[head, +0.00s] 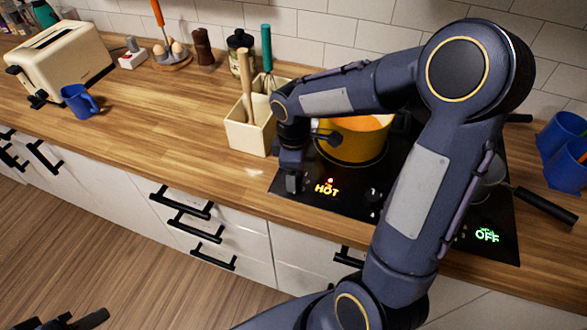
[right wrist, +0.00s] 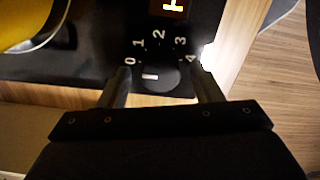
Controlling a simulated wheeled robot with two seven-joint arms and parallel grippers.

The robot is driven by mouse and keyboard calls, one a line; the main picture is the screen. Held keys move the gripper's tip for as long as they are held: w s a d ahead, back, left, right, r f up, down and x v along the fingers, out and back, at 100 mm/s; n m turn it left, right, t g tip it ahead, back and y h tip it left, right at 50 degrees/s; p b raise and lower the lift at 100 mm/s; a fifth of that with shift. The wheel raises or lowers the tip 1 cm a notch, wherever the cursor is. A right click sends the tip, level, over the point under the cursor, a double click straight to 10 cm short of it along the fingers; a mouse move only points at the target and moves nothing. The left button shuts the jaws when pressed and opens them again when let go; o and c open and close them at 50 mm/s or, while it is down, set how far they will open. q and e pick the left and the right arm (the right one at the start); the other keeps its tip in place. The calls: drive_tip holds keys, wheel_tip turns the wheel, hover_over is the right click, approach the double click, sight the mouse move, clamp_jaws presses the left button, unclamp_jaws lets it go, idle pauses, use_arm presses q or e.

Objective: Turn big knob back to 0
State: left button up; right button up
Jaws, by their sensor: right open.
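The big knob (right wrist: 160,77) is a dark round dial on the black hob, with a scale from 0 to 4 around it and a short white mark on its face. In the right wrist view it lies between the fingers of my right gripper (right wrist: 164,82), which is open with one finger on each side. I cannot tell whether the fingers touch it. In the head view my right gripper (head: 293,178) points down at the hob's front left corner and hides the knob. The display beside it reads HOT (head: 326,189). Part of my left gripper (head: 75,320) shows at the lower left, away from the counter.
An orange pot (head: 350,148) stands on the hob behind the HOT display. A utensil box (head: 250,135) stands just left of the hob. A pan handle (head: 547,205) sticks out at the right, near a green OFF display (head: 487,235). The counter's left middle is clear.

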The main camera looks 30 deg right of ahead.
wheel_tip(320, 180, up, 8)
drive_tip(key=shift+f, duration=0.2)
drive_tip(key=shift+r, duration=0.1)
idle(0.6)
drive_tip(key=shift+s, duration=0.15)
drive_tip(key=s+a+m+t+y, duration=0.2)
drive_tip(key=s+m, duration=0.4)
drive_tip(key=s, duration=0.2)
drive_tip(key=s+a+r+m+t+y, duration=0.1)
drive_tip(key=s+a+m+t, duration=0.1)
drive_tip(key=s+m, duration=0.4)
drive_tip(key=s+t, duration=0.1)
drive_tip(key=s, duration=0.1)
drive_tip(key=shift+s+r+t+y, duration=0.3)
drive_tip(key=shift+y, duration=0.1)
